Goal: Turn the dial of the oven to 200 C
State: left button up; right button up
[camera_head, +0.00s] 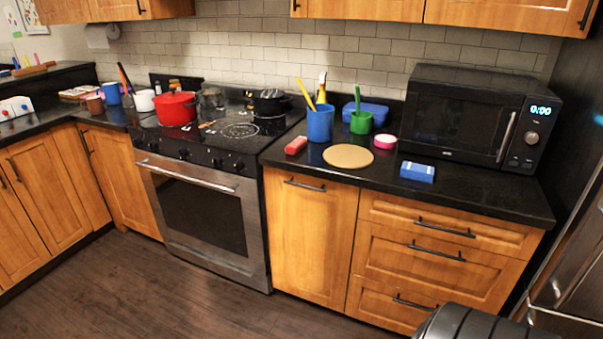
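The oven (204,215) is built into the stove left of centre, with a steel front and a dark window. Its door is shut, with a bar handle (187,175) across the top. Several small dark dials sit on the black panel above the door, one of them (183,153) near the middle. Their markings are too small to read, so I cannot tell which dial sets the temperature or where any points. Neither of my grippers shows in the head view.
A red pot (176,109) and a dark pot (270,102) stand on the cooktop. The right counter holds a blue cup (320,123), a green cup (361,122) and a microwave (470,115). The wooden floor (130,285) before the oven is clear.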

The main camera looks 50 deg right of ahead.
aim_at(183, 152)
jog(key=i+z, duration=0.25)
jog(key=z, duration=0.25)
jog(key=i+j+z, duration=0.15)
jog(key=z, duration=0.3)
jog(key=i+j+z, duration=0.3)
jog(key=z, duration=0.2)
jog(key=i+j+z, duration=0.2)
jog(key=z, duration=0.25)
jog(key=j, duration=0.1)
